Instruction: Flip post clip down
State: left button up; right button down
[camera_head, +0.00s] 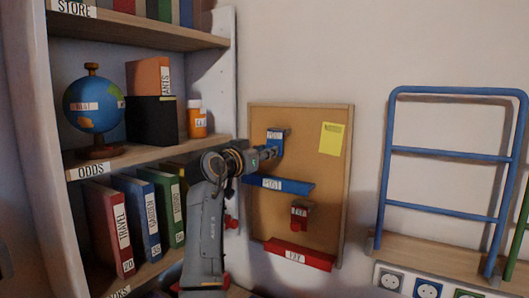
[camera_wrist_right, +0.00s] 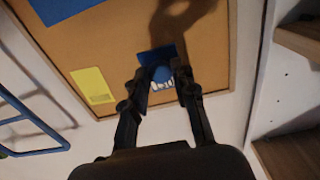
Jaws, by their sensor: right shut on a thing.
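The blue post clip (camera_head: 278,135) is at the top of the corkboard (camera_head: 325,190), with a small pale label on it. It also shows in the right wrist view (camera_wrist_right: 157,54), with a rounded blue part between the fingers. My right gripper (camera_head: 271,151) reaches the board from the left and is shut on the clip; it also shows in the right wrist view (camera_wrist_right: 164,83). The fingers partly hide the clip, so its exact tilt is hard to tell. My left gripper is not in view.
A blue ledge (camera_head: 291,186) labelled POST sits below the clip. A red clip (camera_head: 299,215) and red ledge (camera_head: 312,258) are lower. A yellow note (camera_head: 331,139) is at right. The bookshelf (camera_head: 112,162) stands left; a blue rail (camera_head: 444,152) stands right.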

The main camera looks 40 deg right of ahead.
jog(key=h+b, duration=0.1)
jog(key=b, duration=0.1)
jog(key=f+h+b, duration=0.1)
jog(key=b, duration=0.1)
jog(key=shift+w+d+t, duration=0.1)
jog(key=shift+d+t, duration=0.2)
jog(key=shift+d, duration=0.05)
jog(key=c, duration=1.3)
grip_release()
jog(key=shift+o, duration=1.1)
jog(key=shift+d, duration=0.15)
jog(key=v, duration=1.2)
